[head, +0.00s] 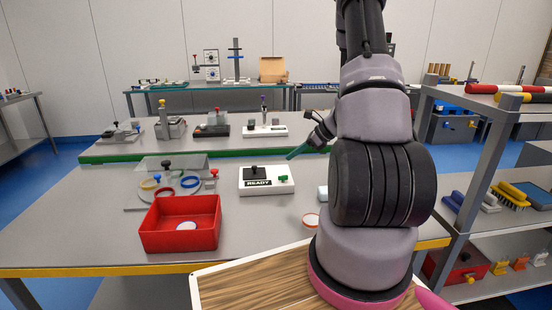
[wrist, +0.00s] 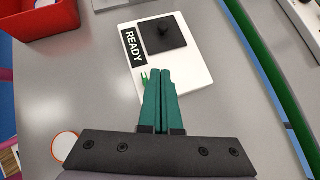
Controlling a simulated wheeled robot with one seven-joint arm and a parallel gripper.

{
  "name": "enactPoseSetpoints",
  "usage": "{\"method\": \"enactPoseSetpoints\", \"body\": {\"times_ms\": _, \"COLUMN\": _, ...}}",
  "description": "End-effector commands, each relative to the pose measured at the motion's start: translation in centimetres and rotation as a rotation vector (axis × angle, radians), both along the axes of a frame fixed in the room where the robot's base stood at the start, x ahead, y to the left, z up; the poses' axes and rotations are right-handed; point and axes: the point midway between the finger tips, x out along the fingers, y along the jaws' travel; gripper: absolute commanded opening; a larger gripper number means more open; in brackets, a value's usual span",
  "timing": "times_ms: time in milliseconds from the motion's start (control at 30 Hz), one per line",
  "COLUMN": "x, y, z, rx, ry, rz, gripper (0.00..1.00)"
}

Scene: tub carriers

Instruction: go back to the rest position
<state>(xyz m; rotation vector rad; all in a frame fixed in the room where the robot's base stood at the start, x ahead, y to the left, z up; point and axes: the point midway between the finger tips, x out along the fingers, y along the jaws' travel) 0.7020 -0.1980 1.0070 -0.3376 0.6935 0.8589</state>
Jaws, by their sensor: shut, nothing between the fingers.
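My gripper (head: 298,152) is held out over the grey table, left of my arm's bulky grey and black links in the head view. Its green fingers (wrist: 160,75) are shut together with nothing between them in the wrist view. Below them is a white box marked READY (head: 266,190), with a black pad, a black knob and a small green part. The white box (wrist: 196,75) also shows in the wrist view, partly covered by the fingers. The gripper appears to be above the box, not touching it. My arm hides part of the table behind it.
A red bin (head: 152,235) with a white disc (head: 186,226) inside stands front left. Coloured rings (head: 165,193) lie behind it. A white round piece with an orange rim (head: 311,220) lies near my arm. Several fixtures stand on the green-edged table (head: 110,151). A shelf rack (head: 437,197) stands at right.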

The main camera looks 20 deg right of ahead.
Motion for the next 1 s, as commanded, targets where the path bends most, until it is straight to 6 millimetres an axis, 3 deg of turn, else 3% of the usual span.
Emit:
{"method": "enactPoseSetpoints", "body": {"times_ms": 167, "x": -0.1, "y": -0.1, "z": 0.3, "rx": -0.002, "ry": -0.002, "rz": 0.004, "gripper": 0.00}}
{"method": "enactPoseSetpoints", "body": {"times_ms": 267, "x": -0.2, "y": 0.7, "z": 1.8, "rx": -0.024, "ry": -0.025, "rz": 0.048, "gripper": 0.00}}
{"method": "enactPoseSetpoints", "body": {"times_ms": 433, "x": -1.2, "y": 4.1, "z": 7.9, "rx": -0.129, "ry": -0.125, "rz": 0.244, "gripper": 0.00}}
{"method": "enactPoseSetpoints", "body": {"times_ms": 567, "x": -3.3, "y": 7.3, "z": 13.2, "rx": -0.247, "ry": -0.225, "rz": 0.441, "gripper": 0.00}}
{"method": "enactPoseSetpoints", "body": {"times_ms": 800, "x": -8.7, "y": 11.7, "z": 20.9, "rx": -0.500, "ry": -0.403, "rz": 0.779, "gripper": 0.00}}
{"method": "enactPoseSetpoints", "body": {"times_ms": 1000, "x": -13.9, "y": 13.8, "z": 25.7, "rx": -0.746, "ry": -0.550, "rz": 1.026, "gripper": 0.00}}
